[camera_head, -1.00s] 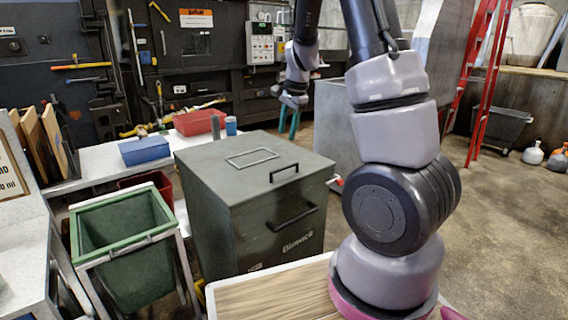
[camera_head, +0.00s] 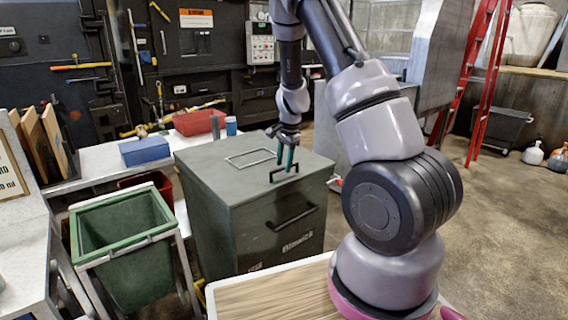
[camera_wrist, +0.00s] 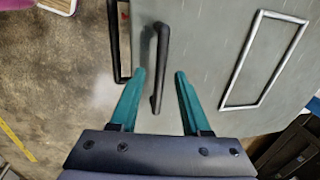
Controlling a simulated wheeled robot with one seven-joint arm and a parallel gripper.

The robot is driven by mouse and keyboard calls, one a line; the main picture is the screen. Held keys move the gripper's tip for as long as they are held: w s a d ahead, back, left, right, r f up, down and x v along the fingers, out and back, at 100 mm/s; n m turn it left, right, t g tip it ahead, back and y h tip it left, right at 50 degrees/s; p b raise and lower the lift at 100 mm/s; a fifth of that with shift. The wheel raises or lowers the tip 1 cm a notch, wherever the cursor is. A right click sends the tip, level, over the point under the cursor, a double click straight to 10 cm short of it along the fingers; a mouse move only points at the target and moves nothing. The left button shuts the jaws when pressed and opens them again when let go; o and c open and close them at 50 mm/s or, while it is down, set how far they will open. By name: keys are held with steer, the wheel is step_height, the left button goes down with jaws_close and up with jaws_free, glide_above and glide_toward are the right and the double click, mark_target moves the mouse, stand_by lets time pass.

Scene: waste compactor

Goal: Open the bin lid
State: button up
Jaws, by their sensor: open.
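The bin (camera_head: 250,205) is a dark grey-green box with a flat lid (camera_head: 215,165) that lies shut on top. A black lid handle (camera_head: 284,173) stands near the lid's front right edge; it also shows in the wrist view (camera_wrist: 160,62). My gripper (camera_head: 286,158) points down over the lid at this handle. Its two teal fingers (camera_wrist: 158,74) are open, and in the wrist view the handle's near end appears between them. I cannot tell whether the fingers touch it. A second black handle (camera_head: 292,217) is on the bin's front face.
A green open tub (camera_head: 120,235) stands left of the bin. A blue box (camera_head: 145,151) and a red box (camera_head: 199,122) lie on the bench behind. A wooden-topped surface (camera_head: 270,297) is in front. A red ladder (camera_head: 484,85) stands at the right, with open floor before it.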

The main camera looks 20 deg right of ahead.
steer(key=shift+f, duration=0.1)
jaws_close()
stand_by(1.4)
